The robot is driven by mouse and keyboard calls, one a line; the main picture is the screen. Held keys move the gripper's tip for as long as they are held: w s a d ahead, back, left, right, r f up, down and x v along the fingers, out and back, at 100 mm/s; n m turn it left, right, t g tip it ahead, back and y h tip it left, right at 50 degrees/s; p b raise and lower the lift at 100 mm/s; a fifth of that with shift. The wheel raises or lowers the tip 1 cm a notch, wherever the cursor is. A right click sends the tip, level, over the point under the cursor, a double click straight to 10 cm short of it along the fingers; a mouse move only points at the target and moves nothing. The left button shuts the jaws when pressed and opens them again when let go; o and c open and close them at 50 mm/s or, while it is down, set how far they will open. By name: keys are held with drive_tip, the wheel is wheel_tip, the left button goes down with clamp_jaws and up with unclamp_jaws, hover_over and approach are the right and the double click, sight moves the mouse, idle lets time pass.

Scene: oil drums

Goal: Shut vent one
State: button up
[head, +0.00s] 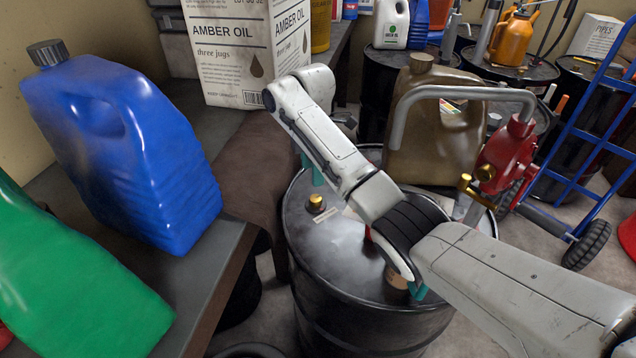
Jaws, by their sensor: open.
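A brass vent cap (316,202) stands on the lid of the black oil drum (335,262), left of my arm. A small label lies beside it, too small to read, so I cannot tell whether this is vent one. My gripper (307,170) is mostly hidden behind my white arm link. A teal fingertip shows left of the link, above the brass cap in the picture and apart from it. Another teal piece shows below my elbow, beside a tan round part (396,278) on the lid. My arm hides the middle of the lid.
A blue jug (125,150) and green jug (70,280) stand on the left bench. A blue hand truck (585,150) stands right.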

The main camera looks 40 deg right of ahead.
sight(314, 198)
drive_tip(key=f, duration=0.7)
drive_tip(key=f+p, duration=0.1)
drive_tip(key=f, duration=0.2)
drive_tip(key=shift+w+d+f, duration=0.25)
drive_tip(key=shift+d+f, duration=0.1)
drive_tip(key=shift+d, duration=0.05)
drive_tip(key=shift+c, duration=0.3)
drive_tip(key=c, duration=1)
